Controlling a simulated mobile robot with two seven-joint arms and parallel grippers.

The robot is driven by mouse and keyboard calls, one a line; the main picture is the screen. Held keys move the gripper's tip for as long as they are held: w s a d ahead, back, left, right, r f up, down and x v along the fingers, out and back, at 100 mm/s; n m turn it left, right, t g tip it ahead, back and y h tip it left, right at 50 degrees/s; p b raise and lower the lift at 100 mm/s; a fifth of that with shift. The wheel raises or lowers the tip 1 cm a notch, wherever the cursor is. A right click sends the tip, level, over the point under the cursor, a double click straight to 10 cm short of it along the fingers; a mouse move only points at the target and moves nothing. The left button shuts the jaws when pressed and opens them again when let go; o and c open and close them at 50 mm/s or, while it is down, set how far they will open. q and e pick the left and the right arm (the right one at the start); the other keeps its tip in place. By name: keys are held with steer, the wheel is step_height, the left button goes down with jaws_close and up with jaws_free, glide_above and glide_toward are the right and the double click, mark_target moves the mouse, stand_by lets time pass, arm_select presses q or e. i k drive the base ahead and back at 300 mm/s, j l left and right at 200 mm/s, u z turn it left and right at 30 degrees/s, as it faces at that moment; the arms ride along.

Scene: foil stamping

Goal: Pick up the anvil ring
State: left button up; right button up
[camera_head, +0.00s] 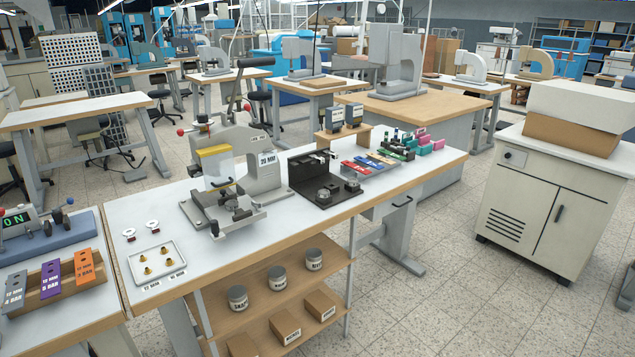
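No part carries a readable "anvil ring" label, so I cannot tell for sure which is the anvil ring. Two small round white pieces with red marks, a left one (129,234) and a right one (152,225), lie flat on the white bench top, apart from each other. Two round metal parts, a front one (323,196) and a back one (352,186), sit on a black stand (310,175). A white tray (137,270) holds several small brass pieces. Neither of my grippers is in view.
A grey press (260,173) marked 20 MM, with a yellow-topped clear guard (215,166), stands mid-bench. Coloured blocks lie right of the black stand. Jars and cardboard boxes fill the shelves below. A side table (60,315) at left carries coloured blocks.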

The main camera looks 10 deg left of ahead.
mark_target(230, 204)
steer(key=i+u, duration=0.1)
steer(key=u, duration=0.35)
steer(key=l+u, duration=0.1)
steer(key=u, duration=0.35)
steer(key=i+l+u, duration=0.1)
steer(key=u, duration=0.4)
steer(key=i+l+u, duration=0.1)
steer(key=u, duration=0.35)
steer(key=i+l+u, duration=0.1)
steer(key=l+u, duration=0.25)
steer(key=l, duration=0.15)
steer(key=l+u, duration=0.6)
steer(key=l, duration=1.8)
steer(key=k, duration=0.1)
